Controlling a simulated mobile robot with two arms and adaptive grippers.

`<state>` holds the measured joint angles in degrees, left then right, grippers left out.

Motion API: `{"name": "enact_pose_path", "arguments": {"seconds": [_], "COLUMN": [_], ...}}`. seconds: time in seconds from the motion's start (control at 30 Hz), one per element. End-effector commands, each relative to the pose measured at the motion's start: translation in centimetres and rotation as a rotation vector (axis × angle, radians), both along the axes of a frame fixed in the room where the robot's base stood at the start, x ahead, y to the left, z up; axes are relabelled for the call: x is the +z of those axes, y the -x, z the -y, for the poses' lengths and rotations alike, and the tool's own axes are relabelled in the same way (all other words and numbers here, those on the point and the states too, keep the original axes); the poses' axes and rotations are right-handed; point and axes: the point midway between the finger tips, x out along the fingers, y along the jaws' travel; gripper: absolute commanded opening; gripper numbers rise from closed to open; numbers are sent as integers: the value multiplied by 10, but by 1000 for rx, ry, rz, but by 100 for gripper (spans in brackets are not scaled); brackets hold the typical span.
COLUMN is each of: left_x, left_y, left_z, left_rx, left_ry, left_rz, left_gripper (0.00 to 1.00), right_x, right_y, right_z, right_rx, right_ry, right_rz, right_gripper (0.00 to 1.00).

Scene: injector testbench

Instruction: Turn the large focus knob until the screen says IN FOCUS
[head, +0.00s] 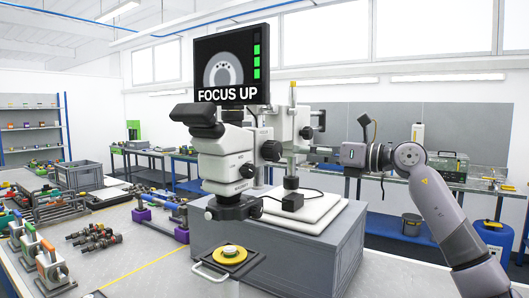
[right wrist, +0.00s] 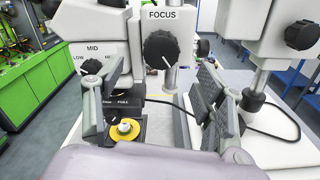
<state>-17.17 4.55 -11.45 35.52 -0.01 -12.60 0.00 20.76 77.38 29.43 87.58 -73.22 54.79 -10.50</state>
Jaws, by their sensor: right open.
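The screen (head: 231,66) above the microscope reads FOCUS UP, with a grey ring picture and a column of green bars at its right. In the right wrist view, the large black focus knob (right wrist: 161,49) sits on the white housing under the label FOCUS; its pointer mark shows. The black knob on the microscope's right side (head: 270,150) in the head view appears to be the same one. My right gripper (right wrist: 160,85) is open, its fingers to either side below the knob, with nothing between them. It also shows in the head view (head: 318,151), right of the microscope. My left gripper is not in view.
A smaller knob (right wrist: 91,67) marked LOW and MID is left of the focus knob. A post with another black knob (right wrist: 301,32) stands at right. A yellow disc (head: 229,254) lies on a small plate below the microscope. A black cable crosses the base.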

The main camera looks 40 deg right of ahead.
Motion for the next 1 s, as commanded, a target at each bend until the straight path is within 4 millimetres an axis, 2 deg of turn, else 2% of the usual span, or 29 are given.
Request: {"name": "enact_pose_path", "arguments": {"seconds": [0.03, 0.2, 0.33, 0.47, 0.57, 0.67, 1.0], "left_x": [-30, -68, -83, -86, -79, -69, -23], "left_y": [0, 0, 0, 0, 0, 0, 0], "left_z": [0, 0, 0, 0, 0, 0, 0], "left_rx": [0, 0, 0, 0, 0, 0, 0], "left_ry": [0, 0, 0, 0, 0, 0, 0], "left_rz": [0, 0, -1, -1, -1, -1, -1], "left_gripper": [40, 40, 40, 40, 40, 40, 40], "right_x": [-11, -10, -10, -8, -5, -2, 1], "right_y": [11, 44, 63, 70, 65, 51, -19], "right_z": [3, 13, 19, 20, 19, 15, -6], "right_rx": [-2, -8, -13, -14, -15, -12, -9], "right_ry": [37, 149, 200, 223, 227, 226, 221], "right_rz": [22, 52, 63, 66, 65, 63, 66], "right_gripper": [64, 64, 64, 64, 64, 64, 64]}}
